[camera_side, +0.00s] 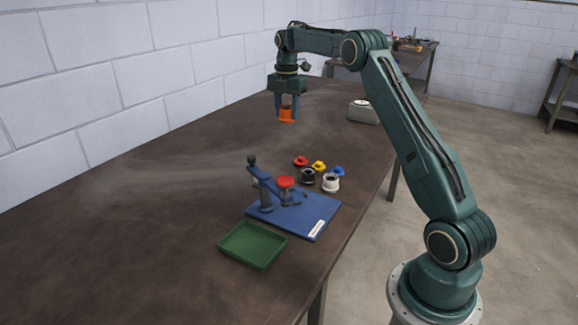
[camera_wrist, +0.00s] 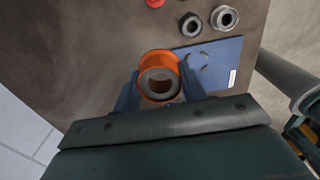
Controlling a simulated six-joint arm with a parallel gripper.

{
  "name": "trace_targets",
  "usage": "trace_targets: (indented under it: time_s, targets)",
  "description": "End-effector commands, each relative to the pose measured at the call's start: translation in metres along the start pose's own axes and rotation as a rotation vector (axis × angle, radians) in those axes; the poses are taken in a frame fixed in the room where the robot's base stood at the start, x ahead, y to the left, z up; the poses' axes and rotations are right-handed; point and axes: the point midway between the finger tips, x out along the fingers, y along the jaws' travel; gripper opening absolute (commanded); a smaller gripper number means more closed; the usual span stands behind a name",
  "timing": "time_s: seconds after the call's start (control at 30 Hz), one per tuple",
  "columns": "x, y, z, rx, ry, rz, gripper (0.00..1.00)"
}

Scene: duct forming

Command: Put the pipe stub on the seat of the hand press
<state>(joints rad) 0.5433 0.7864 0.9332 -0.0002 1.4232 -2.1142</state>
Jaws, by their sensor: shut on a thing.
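My gripper (camera_side: 287,107) is shut on an orange pipe stub (camera_side: 287,117) and holds it well above the table, toward the back. In the wrist view the stub (camera_wrist: 160,57) sits between the two blue fingers, its round opening facing the camera. The hand press has a flat blue base (camera_side: 313,207), a blue lever (camera_side: 264,179) with a dark knob and a red round part (camera_side: 285,183). It stands nearer the side camera, apart from the stub. In the wrist view the blue base (camera_wrist: 228,55) shows beyond the stub, partly hidden. I cannot make out the seat clearly.
A green tray (camera_side: 253,263) lies in front of the press. Behind the press are a black ring (camera_side: 307,176), a white ring (camera_side: 331,184) and small red (camera_side: 300,162), yellow (camera_side: 319,166) and blue (camera_side: 338,171) parts. A pale device (camera_side: 363,112) stands farther back. The left tabletop is clear.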

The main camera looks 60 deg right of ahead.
Motion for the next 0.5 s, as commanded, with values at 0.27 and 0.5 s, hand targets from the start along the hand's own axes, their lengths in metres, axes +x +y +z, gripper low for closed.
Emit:
trace_targets:
  time_s: [0.27, 0.5]
  targets:
    - [-0.007, -0.011, -0.020, -0.001, -0.001, 0.002, 0.18]
    - [-0.013, -0.031, -0.048, -0.001, -0.001, 0.002, 0.18]
